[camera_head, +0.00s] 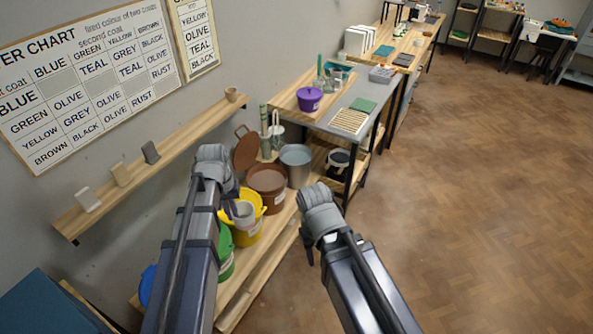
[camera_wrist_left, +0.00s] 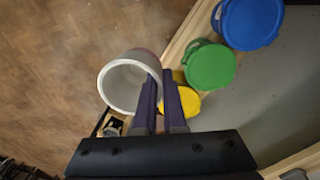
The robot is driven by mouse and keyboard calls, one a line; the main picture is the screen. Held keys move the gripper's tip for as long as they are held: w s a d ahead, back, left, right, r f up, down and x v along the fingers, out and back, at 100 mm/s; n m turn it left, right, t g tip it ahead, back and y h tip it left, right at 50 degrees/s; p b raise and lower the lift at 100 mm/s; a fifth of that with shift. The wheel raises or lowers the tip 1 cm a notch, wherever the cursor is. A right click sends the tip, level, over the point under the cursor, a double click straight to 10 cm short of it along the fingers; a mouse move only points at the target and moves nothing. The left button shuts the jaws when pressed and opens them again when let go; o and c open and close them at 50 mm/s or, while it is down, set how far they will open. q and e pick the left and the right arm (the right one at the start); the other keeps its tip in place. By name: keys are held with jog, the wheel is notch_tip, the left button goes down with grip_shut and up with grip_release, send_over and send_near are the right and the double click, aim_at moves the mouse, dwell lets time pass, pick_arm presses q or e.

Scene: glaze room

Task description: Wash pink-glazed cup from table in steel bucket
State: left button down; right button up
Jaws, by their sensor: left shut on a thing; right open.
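My left gripper (camera_head: 232,211) is shut on a pale cup (camera_head: 244,213), held by its side above or in front of the yellow bucket. In the left wrist view the purple fingers (camera_wrist_left: 160,82) meet the cup's (camera_wrist_left: 107,88) right rim; its opening shows, the inside looks whitish and the outer wall has a faint pinkish tint. The steel bucket (camera_head: 296,167) stands on the low shelf beyond the brown bucket, apart from the cup. What is in it I cannot tell. My right gripper (camera_head: 308,248) is open and empty, low over the shelf's right edge.
A brown bucket (camera_head: 267,187), yellow bucket (camera_head: 250,230) and green bucket (camera_head: 226,265) line the low wooden shelf. A brown lid (camera_head: 245,150) leans behind. A purple pot (camera_head: 309,99) stands on the table beyond. The floor at right is clear.

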pick_arm(q)
notch_tip(320, 180, down, 8)
jog(key=b, duration=0.8)
jog(key=shift+f, duration=0.15)
